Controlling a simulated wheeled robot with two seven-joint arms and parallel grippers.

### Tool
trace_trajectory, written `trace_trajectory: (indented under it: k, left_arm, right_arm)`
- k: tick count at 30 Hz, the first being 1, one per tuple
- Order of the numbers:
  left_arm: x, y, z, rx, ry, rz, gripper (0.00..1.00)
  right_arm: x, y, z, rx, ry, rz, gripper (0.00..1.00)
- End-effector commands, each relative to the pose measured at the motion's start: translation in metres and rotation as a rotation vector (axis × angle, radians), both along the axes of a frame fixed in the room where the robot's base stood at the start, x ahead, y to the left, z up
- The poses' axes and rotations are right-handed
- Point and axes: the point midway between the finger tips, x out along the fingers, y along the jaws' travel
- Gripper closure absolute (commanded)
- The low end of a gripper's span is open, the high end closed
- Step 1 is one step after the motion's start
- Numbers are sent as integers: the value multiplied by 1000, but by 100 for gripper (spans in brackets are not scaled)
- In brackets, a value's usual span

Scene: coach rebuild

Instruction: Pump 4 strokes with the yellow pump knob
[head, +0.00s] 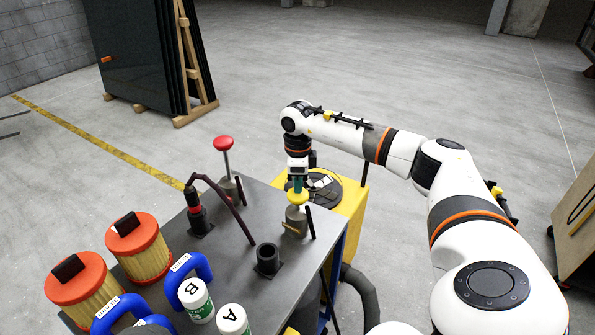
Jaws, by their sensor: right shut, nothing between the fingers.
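The yellow pump knob (298,197) sits low on top of a grey pump body (296,221) near the right edge of the dark bench top. Hardly any rod shows between the knob and the body. My right gripper (298,187) points down directly over the yellow knob, its fingers shut and empty. The fingertips appear to be at the knob's top; I cannot tell whether they press on it. My left gripper is not in view.
A red knob (223,143) stands high on its rod to the left. A dark bent lever (225,197) and a black socket (267,259) are close by. Orange-capped filters (137,232), blue handles (190,270) and white bottles (195,296) crowd the front left.

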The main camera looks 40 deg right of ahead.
Motion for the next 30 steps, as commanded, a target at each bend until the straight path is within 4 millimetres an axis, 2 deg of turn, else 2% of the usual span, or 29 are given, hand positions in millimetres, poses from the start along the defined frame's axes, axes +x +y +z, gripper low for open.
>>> trace_trajectory:
  k: [1,5,13,30]
  left_arm:
    - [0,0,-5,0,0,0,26]
    - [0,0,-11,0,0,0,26]
    - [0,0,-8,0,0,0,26]
    - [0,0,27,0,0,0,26]
  right_arm:
    - [-2,2,-11,1,11,3,100]
    - [-2,2,-20,2,12,4,100]
    - [-2,2,-16,1,11,4,100]
    - [-2,1,32,1,9,2,100]
